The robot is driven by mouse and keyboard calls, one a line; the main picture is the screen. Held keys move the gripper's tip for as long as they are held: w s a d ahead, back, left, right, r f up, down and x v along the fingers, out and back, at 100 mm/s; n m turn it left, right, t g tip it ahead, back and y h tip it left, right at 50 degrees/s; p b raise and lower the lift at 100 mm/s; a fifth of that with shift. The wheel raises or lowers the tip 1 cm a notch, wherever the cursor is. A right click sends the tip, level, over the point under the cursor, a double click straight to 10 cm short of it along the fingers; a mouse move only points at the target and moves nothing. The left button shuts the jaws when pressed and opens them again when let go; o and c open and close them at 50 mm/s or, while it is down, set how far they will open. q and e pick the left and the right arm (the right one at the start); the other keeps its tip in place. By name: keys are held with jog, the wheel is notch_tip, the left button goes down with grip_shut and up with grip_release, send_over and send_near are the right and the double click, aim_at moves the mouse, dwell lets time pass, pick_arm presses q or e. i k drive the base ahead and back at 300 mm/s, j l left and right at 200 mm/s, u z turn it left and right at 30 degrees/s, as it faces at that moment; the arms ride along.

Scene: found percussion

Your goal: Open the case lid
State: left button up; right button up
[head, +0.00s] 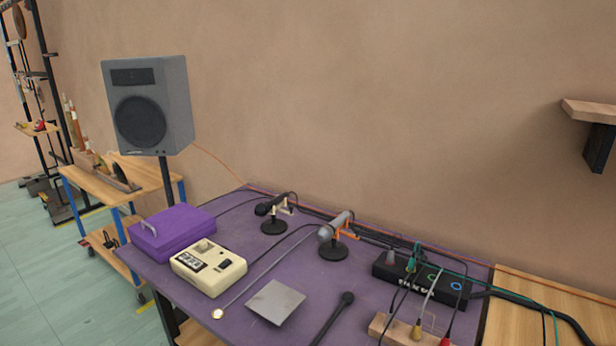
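A purple case (175,233) sits at the left end of the purple table, near its front left edge. Its lid is closed flat on top. A grey handle (150,226) shows on its left side. Neither of my grippers is in the head view.
A cream box device (208,267) stands just right of the case. On the purple tabletop (255,253) are two microphones on stands (273,222), (333,245), a grey plate (275,301), a black mixer box (423,280) and cables. A speaker (150,105) stands behind the case.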

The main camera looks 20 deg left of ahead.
aim_at(160, 232)
jog(key=u, duration=1.35)
